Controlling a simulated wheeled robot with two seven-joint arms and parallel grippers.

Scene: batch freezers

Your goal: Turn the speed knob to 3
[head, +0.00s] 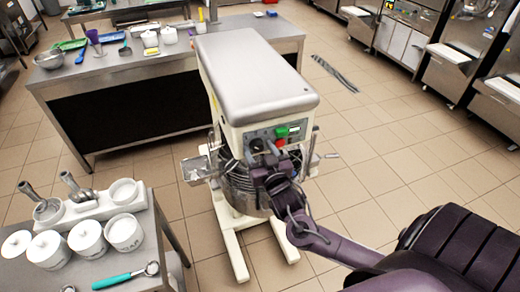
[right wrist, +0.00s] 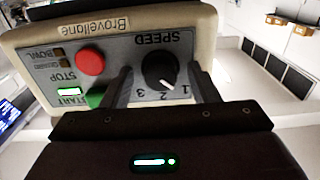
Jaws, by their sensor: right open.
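The mixer (head: 250,75) stands on the floor with its control panel facing me. The black speed knob (right wrist: 159,68) is on that panel, which appears upside down in the right wrist view. The knob's white pointer is near the marks 1 and 2, on the side away from 3. In the head view the knob (head: 256,145) shows just above my right gripper (head: 266,153). In the right wrist view the fingers of my right gripper (right wrist: 163,78) are open, one on either side of the knob, with visible gaps. My left gripper is not in view.
A red button (right wrist: 90,61) and a green start button (right wrist: 95,98) sit beside the knob, close to one finger. A side table (head: 180,262) with white tubs and scoops stands at left. A steel counter (head: 130,75) is behind. Open tiled floor lies to the right.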

